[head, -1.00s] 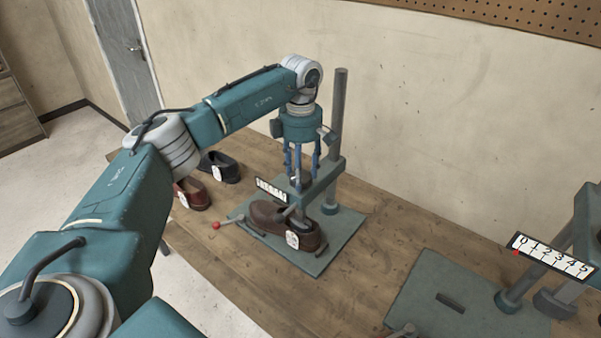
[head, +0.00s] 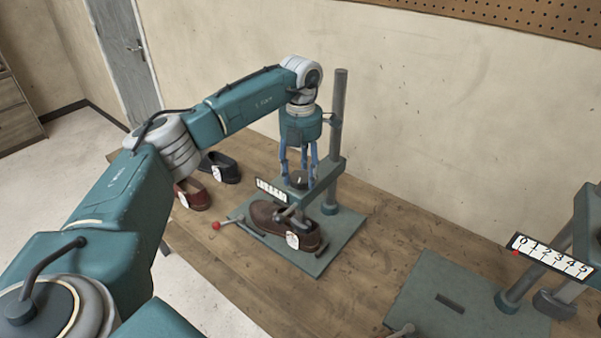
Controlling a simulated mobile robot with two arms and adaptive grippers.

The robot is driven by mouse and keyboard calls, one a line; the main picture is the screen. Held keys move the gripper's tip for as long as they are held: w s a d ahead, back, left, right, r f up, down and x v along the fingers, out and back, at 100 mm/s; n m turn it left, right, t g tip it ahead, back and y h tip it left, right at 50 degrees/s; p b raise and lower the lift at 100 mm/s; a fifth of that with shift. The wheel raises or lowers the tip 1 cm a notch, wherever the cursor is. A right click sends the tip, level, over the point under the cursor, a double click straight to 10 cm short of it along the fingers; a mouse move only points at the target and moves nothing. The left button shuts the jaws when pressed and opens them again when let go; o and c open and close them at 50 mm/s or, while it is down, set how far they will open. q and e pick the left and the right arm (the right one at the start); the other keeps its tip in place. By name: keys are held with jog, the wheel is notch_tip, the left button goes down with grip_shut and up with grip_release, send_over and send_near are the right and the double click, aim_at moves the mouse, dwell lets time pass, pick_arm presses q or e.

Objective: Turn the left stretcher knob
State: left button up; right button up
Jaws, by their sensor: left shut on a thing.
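The left stretcher stands on a grey-green base plate (head: 340,236) with an upright post (head: 339,110) and a horizontal arm (head: 327,176). Its dark round knob (head: 299,178) sits on top of the arm. My left gripper (head: 299,183) points straight down from above, its blue fingers closed around the knob. The fingers partly cover the knob. A brown shoe (head: 270,215) with a white tag sits under the arm. A small white scale (head: 271,191) is on the arm's left end; its reading is too small to tell. My right gripper is out of view.
A red-tipped lever (head: 216,226) sticks out left of the base. A dark shoe (head: 220,167) and a reddish shoe (head: 192,195) stand at the table's left. A second stretcher with a 0-to-5 scale (head: 553,257), red marker near 0, stands at the right, its plate (head: 425,300) empty.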

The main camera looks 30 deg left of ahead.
aim_at(301, 176)
pick_arm(q)
jog(key=n, duration=0.4)
jog(key=shift+n, duration=1.9)
jog(key=shift+r+n, duration=0.1)
jog(key=shift+n, duration=0.2)
jog(key=o, duration=1.1)
jog(key=shift+o, duration=0.2)
notch_tip(301, 176, up, 12)
